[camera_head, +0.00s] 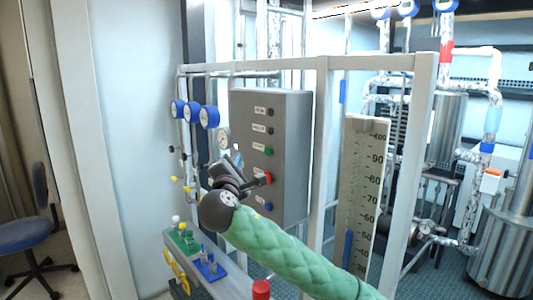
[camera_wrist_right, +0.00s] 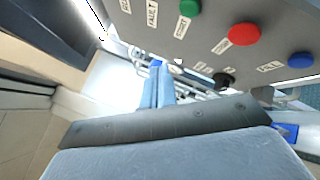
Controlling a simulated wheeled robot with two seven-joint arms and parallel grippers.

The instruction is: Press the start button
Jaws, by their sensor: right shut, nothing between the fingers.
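The grey control panel (camera_head: 288,150) stands upright on the white frame, with a column of labelled buttons. The green button (camera_head: 269,151) sits mid-column, above the red button (camera_head: 268,177) and the blue button (camera_head: 268,206). In the right wrist view the green button (camera_wrist_right: 190,7) is at the top edge, with a label that seems to read START; the red button (camera_wrist_right: 244,34) is beside it. My right gripper (camera_head: 238,172) is shut and empty, in front of the panel's left side, lower than the green button. Its fingers (camera_wrist_right: 158,85) appear apart from the green button. My left gripper is out of view.
Blue-rimmed gauges (camera_head: 208,117) and small valves are left of the panel. A tall scale board (camera_head: 362,185) stands to its right. Coloured valve blocks (camera_head: 208,267) and a red cap (camera_head: 261,289) sit below. A chair (camera_head: 28,235) is far left.

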